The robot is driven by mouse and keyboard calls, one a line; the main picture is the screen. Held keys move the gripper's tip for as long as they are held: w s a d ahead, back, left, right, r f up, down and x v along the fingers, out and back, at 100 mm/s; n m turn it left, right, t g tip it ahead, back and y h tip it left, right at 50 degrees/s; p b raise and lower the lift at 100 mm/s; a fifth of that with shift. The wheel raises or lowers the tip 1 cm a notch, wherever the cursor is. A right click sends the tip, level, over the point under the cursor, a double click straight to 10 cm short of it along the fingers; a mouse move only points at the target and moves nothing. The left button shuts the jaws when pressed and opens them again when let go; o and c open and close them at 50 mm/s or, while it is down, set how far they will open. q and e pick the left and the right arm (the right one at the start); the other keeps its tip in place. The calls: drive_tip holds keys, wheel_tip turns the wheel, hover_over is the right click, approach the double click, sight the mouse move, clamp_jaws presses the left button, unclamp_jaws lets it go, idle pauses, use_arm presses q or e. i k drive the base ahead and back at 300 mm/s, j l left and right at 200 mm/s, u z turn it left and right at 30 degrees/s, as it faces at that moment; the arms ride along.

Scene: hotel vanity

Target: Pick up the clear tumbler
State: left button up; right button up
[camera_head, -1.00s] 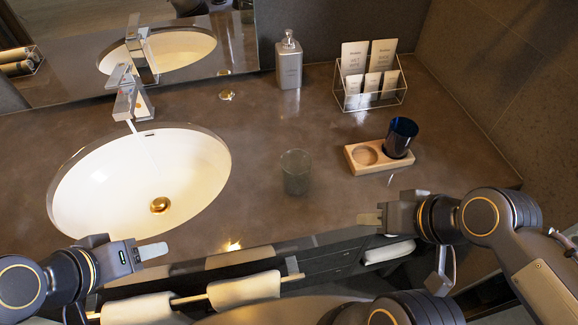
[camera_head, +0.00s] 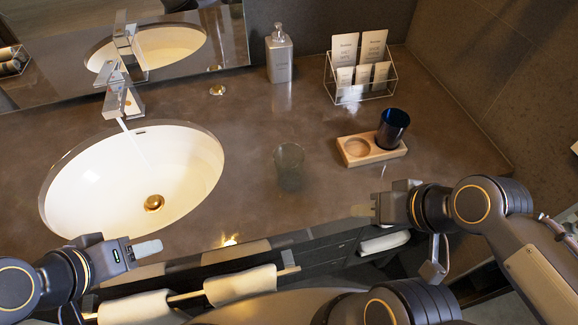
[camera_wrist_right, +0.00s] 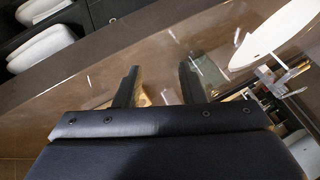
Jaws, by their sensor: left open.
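The clear tumbler (camera_head: 289,166) stands upright on the brown counter, between the sink and a wooden holder. It also shows in the right wrist view, as a see-through shape (camera_wrist_right: 210,72) beside the right-hand finger. My right gripper (camera_head: 364,210) is at the counter's front edge, to the right of and nearer than the tumbler. Its fingers (camera_wrist_right: 157,88) are apart with nothing held. My left gripper (camera_head: 150,249) is open and empty in front of the sink, well left of the tumbler. The head view shows its fingers nearly edge-on.
The wooden holder (camera_head: 353,161) carries a dark blue cup (camera_head: 392,128) at its right end. A soap dispenser (camera_head: 279,55) and a wire rack of packets (camera_head: 361,86) stand at the back. The white sink (camera_head: 100,185) is on the left. Rolled towels (camera_head: 240,285) hang below the front edge.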

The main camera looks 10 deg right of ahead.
sight(289, 158)
drive_tip(key=k+j, duration=0.15)
drive_tip(key=j, duration=0.25)
drive_tip(key=k+j, duration=0.1)
drive_tip(key=j, duration=0.3)
drive_tip(key=k+j, duration=0.15)
drive_tip(key=j, duration=0.3)
